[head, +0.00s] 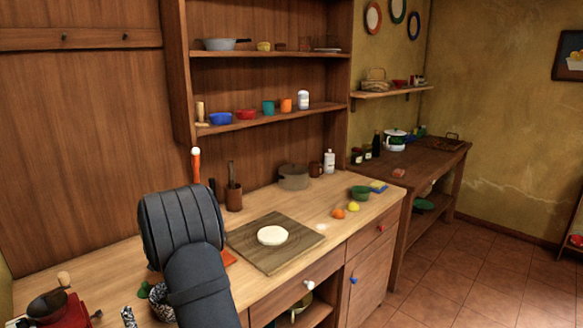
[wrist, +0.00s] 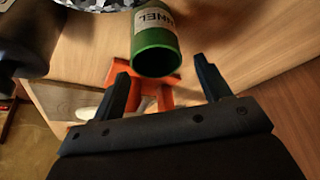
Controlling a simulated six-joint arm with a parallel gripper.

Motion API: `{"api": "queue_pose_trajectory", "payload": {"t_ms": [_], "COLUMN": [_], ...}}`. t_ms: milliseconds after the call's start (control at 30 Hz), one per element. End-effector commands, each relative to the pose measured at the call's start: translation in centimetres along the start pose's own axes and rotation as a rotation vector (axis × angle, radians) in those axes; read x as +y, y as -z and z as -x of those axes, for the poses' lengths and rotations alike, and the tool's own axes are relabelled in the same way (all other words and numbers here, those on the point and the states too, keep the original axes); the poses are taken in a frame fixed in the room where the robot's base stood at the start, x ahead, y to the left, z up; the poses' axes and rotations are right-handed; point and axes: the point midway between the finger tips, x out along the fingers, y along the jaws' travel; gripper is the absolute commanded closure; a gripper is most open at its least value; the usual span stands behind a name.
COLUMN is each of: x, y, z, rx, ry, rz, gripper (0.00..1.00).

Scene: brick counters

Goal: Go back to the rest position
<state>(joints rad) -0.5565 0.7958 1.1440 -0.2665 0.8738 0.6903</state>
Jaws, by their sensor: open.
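My gripper (wrist: 163,80) is open in the wrist view, its two dark fingers spread apart with nothing gripped. A green cylindrical container with a pale lettered label (wrist: 155,42) appears just beyond the fingertips; I cannot tell how far away it is. An orange object (wrist: 150,90) shows behind and between the fingers. In the head view my dark arm stands over the left part of the counter (head: 335,200), and my gripper's fingers are hidden there.
A wooden board (head: 255,243) with a round white piece (head: 272,235) lies right of my arm. A red grinder (head: 58,308) stands at the lower left. A utensil pot (head: 233,197) and a brown lidded pot (head: 293,177) stand along the back. Shelves hang above.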

Motion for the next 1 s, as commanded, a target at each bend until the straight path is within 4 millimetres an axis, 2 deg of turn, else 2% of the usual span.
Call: {"api": "queue_pose_trajectory", "payload": {"t_ms": [300, 567, 600, 1000], "x": [0.0, 0.1, 0.0, 0.0], "y": [-0.2, -1.7, -1.5, -1.6], "z": [-0.4, -3.9, -2.3, 5.8], "rx": [-0.002, -0.003, 0.004, 0.002], "ry": [-0.001, -0.002, 0.002, 0.001], "rz": [0.0, 0.002, 0.001, 0.0], "gripper": [0.3, 0.3, 0.3, 0.3]}}
